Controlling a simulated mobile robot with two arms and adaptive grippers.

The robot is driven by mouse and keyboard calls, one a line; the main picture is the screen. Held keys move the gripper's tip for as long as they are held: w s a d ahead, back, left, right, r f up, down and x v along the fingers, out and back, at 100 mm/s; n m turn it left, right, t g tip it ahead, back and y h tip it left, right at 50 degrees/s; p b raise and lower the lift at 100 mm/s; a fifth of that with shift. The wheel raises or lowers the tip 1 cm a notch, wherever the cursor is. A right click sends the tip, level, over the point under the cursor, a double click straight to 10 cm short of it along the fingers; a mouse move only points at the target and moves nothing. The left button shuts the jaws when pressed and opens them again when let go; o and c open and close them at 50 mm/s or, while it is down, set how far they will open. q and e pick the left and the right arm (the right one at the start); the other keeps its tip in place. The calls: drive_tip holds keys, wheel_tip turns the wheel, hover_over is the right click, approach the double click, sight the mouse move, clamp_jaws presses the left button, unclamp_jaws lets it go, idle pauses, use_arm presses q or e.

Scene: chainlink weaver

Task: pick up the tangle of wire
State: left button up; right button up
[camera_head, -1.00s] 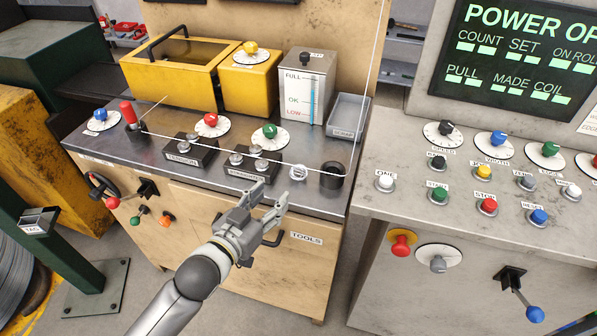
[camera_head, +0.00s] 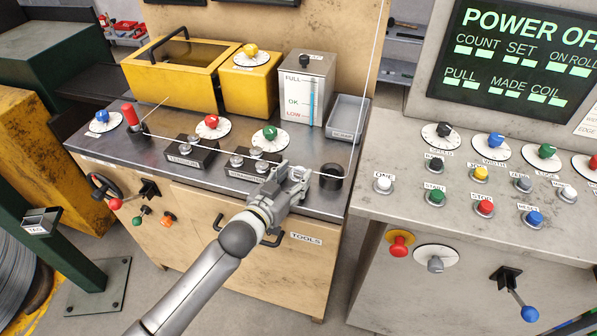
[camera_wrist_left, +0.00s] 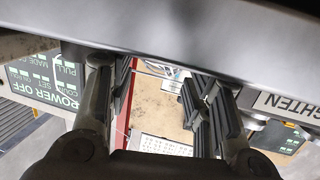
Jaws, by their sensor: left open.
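My left gripper (camera_head: 290,173) is open over the front edge of the dark bench top, just left of a black round cup (camera_head: 331,177). The tangle of wire cannot be made out now in the head view. My gripper covers the spot where a small pale tangle showed earlier. In the left wrist view the two dark fingers of my left gripper (camera_wrist_left: 160,90) stand apart. No tangle is clear between them, and I cannot tell whether they touch it. My right gripper is not in view.
Black control blocks with knobs (camera_head: 250,164) stand close left of the gripper. A grey tray (camera_head: 347,118) and a level gauge box (camera_head: 308,88) stand behind. A thin pale wire (camera_head: 372,70) runs down past the tray. A grey control console (camera_head: 470,215) borders the right.

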use_arm(q)
drive_tip(key=shift+w+d+f, duration=0.1)
drive_tip(key=shift+w+d, duration=0.1)
drive_tip(key=shift+w, duration=0.15)
drive_tip(key=c, duration=0.6)
drive_tip(key=shift+r, duration=0.2)
